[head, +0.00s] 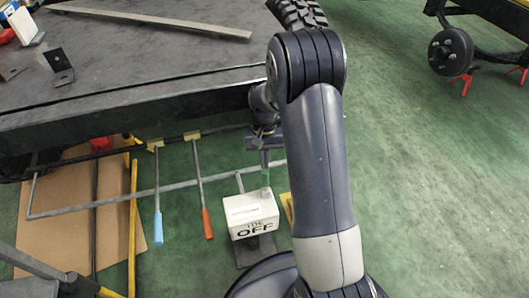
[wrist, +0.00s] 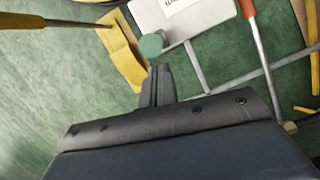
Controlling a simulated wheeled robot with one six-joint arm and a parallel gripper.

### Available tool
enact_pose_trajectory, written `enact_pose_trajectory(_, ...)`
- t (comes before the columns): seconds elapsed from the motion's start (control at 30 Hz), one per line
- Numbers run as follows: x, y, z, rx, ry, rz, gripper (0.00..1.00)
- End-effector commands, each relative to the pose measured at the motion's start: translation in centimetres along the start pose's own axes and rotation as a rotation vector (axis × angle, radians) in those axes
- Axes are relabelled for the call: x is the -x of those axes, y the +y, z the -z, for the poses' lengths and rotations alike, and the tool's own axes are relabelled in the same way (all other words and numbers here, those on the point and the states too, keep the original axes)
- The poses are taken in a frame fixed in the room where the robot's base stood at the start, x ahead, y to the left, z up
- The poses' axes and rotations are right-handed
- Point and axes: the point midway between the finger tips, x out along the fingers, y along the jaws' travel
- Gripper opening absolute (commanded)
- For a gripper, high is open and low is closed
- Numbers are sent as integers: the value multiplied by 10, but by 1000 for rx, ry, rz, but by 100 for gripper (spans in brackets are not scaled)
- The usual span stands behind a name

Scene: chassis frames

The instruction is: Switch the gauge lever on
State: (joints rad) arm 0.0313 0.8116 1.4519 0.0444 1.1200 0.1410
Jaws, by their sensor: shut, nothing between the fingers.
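The gauge box (head: 252,214) is a white block on a dark stand, with "OFF" in black on its front, low in the middle of the head view. Its white top with a label shows at the top of the wrist view (wrist: 185,18). A green round knob (wrist: 151,45), which looks like the lever's end, stands at the box's edge there. My gripper (wrist: 158,72) is shut and empty, its fingertips just below the knob in the picture; I cannot tell whether they touch. In the head view my gripper (head: 265,160) is above the box, partly hidden by my arm.
A dark workbench (head: 150,95) fills the upper left. Blue-handled (head: 157,215) and red-handled (head: 205,215) bars and a long grey rod lie left of the box. A yellow piece (wrist: 122,50) is beside the box.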

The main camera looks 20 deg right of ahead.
Motion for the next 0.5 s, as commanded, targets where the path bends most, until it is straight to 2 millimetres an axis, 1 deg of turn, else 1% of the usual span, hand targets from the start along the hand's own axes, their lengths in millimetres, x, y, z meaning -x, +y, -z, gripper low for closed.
enact_pose_trajectory(0.03, -9, 0, 0, 0, -3, 0, 0)
enact_pose_trajectory(0.13, -15, 0, 0, 0, -1, 0, 0)
enact_pose_trajectory(0.5, -17, 0, 0, 0, 0, 0, 0)
